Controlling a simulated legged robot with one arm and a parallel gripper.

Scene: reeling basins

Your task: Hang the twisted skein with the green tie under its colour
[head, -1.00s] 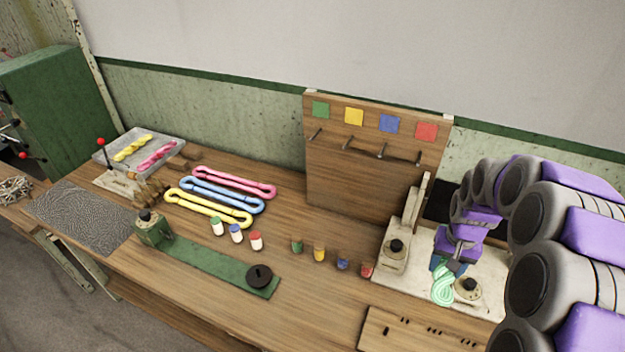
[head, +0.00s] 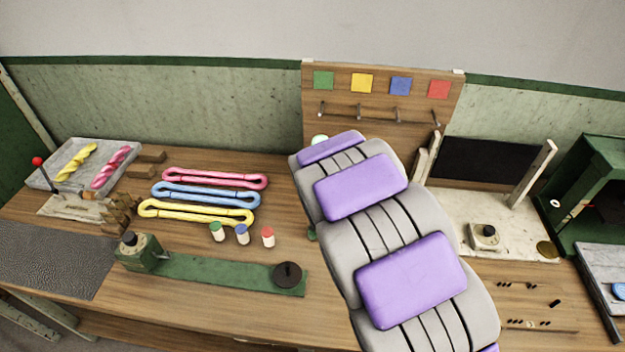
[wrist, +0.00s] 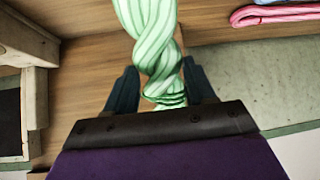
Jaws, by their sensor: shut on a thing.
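A pale green twisted skein (wrist: 150,35) is held between the fingers of my gripper (wrist: 160,80), which is shut on it. In the head view my own arm hides the gripper. A small pale green bit (head: 319,139), apparently the skein, shows past the arm in front of the board. No tie can be made out on it. The wooden board (head: 380,83) carries a green square (head: 323,80), a yellow square (head: 361,83), a blue square (head: 401,86) and a red square (head: 438,89). Pegs stick out below them, and the peg under green (head: 322,110) looks bare.
Pink, blue and yellow loose skeins (head: 203,194) lie left of my arm. Behind them, a grey tray (head: 112,151) holds yellow and pink twists. Three capped pots (head: 242,235) and a green fixture (head: 215,267) stand in front. A pale base plate (head: 500,225) lies right.

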